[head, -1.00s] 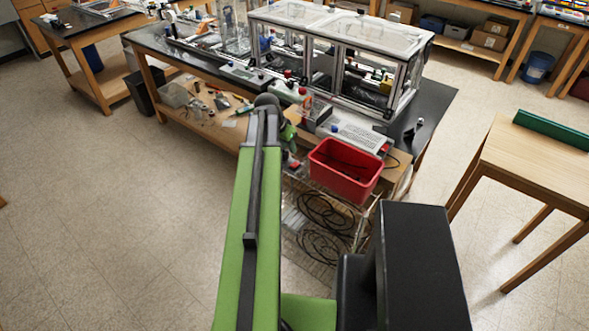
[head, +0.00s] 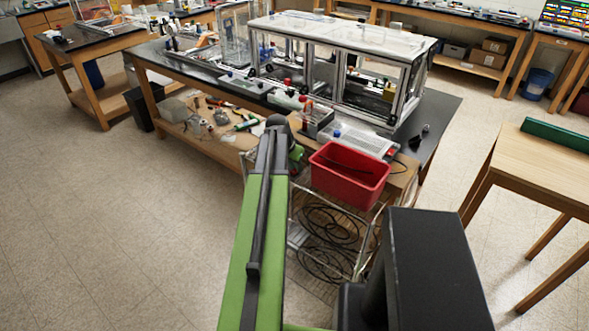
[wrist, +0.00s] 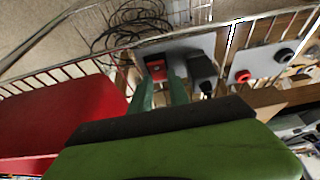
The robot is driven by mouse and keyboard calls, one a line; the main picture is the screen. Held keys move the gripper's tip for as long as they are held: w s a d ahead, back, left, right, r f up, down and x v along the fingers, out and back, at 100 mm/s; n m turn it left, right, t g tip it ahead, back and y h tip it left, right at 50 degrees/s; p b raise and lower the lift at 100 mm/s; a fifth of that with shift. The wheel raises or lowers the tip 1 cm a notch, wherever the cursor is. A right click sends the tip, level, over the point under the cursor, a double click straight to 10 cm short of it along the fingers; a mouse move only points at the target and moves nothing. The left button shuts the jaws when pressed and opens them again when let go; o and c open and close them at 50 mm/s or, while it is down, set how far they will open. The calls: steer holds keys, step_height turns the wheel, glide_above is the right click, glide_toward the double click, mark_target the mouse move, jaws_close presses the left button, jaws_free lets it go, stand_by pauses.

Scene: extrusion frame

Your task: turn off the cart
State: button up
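The cart (head: 366,262) is a wire-shelf cart in the head view, beside the long black bench. In the wrist view a grey panel (wrist: 185,48) on its wire rim carries a red rocker switch (wrist: 157,68), with a black socket (wrist: 202,68) to its right. My gripper (wrist: 162,80) shows two green fingers pointing at the panel with a gap between them. The red switch appears just beyond the fingertips; I cannot tell whether they touch it. In the head view the fingers are hidden by my own arm.
A red bin (head: 348,175) sits on the cart's top, also at the left in the wrist view (wrist: 60,115). Coiled black cables (head: 325,235) lie on its lower shelf. A second panel (wrist: 265,62) has red and black knobs. A wooden table (head: 545,165) stands at right; floor at left is clear.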

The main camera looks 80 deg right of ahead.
steer(key=shift+w+d, duration=0.1)
jaws_close()
steer(key=shift+w+a+f+h+b, duration=0.15)
steer(key=shift+a+f+h+b, duration=0.2)
steer(key=shift+h+b, duration=0.25)
steer(key=shift+w+a+g+h+b, duration=0.15)
steer(key=shift+g+h+b, duration=0.45)
steer(key=shift+b, duration=0.6)
steer(key=shift+r+h, duration=0.3)
steer(key=shift+r, duration=0.05)
steer(key=shift+o, duration=2.3)
jaws_free()
